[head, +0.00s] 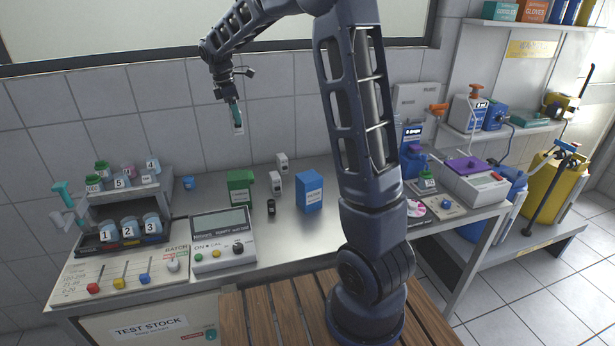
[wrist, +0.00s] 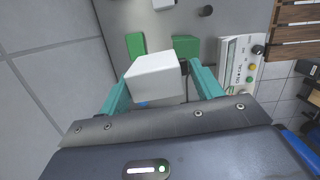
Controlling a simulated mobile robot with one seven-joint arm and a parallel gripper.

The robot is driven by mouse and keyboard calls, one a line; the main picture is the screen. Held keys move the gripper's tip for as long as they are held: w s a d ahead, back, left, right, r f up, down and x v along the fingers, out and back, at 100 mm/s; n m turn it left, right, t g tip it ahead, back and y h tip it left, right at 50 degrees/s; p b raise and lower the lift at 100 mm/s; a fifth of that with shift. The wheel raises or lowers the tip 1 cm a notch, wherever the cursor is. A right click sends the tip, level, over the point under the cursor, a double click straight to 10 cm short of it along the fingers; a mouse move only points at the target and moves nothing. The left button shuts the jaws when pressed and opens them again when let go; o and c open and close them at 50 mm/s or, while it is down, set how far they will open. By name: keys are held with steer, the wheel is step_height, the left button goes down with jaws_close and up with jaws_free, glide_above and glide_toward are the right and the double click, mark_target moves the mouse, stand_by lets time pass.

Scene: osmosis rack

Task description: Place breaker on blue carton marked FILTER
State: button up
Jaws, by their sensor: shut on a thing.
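My gripper (head: 236,112) is raised high above the back left of the bench, near the tiled wall. Its teal fingers are shut on a white block-like breaker (head: 239,130), which also shows between the fingers in the wrist view (wrist: 154,76). The breaker is clear of the bench. The blue carton (head: 309,190) stands upright on the metal bench, right of and well below my gripper. It has a pale label whose print is too small to read. Nothing is seen on its top.
Two white modules (head: 275,182) (head: 282,162) and a small black item (head: 271,207) stand left of the blue carton. A green carton (head: 240,185) is further left, behind a scale (head: 222,238). A jar rack (head: 127,205) stands at the left. Bench around the blue carton's front is clear.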

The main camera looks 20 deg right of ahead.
steer(key=s+d+r, duration=0.3)
steer(key=d, duration=0.4)
steer(key=s+d+r, duration=0.2)
steer(key=s+d, duration=0.2)
steer(key=d, duration=0.3)
steer(key=r+m, duration=0.1)
glide_above(309, 176)
step_height(309, 176, down, 19)
steer(key=shift+f, duration=0.15)
steer(key=o, duration=1)
steer(key=shift+o, duration=0.2)
